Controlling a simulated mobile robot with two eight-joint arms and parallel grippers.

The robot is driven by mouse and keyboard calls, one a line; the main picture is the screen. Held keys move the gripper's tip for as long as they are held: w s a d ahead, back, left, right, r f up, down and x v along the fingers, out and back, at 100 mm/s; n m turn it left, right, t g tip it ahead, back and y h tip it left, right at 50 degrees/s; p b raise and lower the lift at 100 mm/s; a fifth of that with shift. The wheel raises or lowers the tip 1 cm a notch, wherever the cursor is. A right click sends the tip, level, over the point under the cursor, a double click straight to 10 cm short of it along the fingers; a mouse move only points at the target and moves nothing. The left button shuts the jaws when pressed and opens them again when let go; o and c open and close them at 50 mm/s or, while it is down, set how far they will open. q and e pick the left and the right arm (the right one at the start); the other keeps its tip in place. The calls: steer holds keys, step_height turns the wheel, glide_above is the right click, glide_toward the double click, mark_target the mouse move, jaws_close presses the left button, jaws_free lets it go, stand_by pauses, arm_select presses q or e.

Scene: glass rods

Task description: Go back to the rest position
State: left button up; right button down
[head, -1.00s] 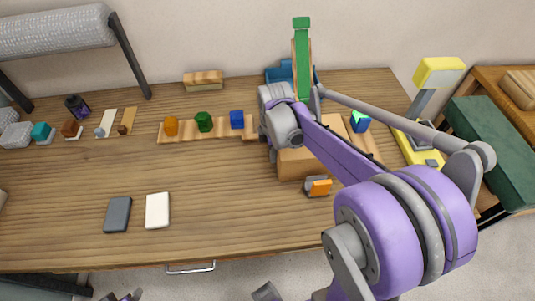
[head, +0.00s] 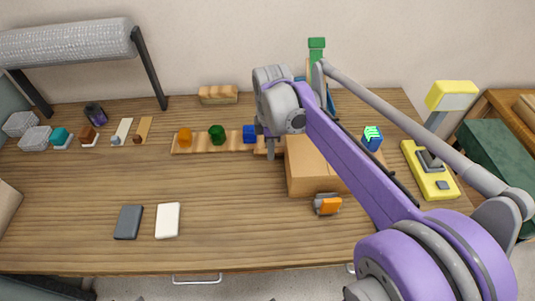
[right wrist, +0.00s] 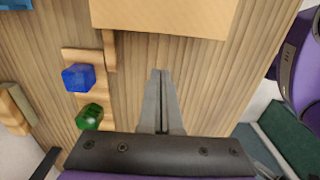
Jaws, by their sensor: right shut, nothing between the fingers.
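My right gripper (head: 270,154) is shut with nothing between its fingers. In the head view it points down in front of the wooden rack, just left of the brown box. The right wrist view shows its two grey fingertips (right wrist: 162,72) together over bare wood, below the box and right of the blue and green pieces. My purple right arm reaches from the lower right across the table's right half and hides part of it. My left gripper is not visible.
The brown box (head: 305,180) stands close to the right gripper. The wooden rack (head: 200,146) holds orange, green and blue pieces. A tall green item (head: 317,50) is partly behind my arm. A yellow device (head: 432,185) stands right. The table's middle left is clear.

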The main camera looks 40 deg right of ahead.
steer(key=shift+r, duration=0.25)
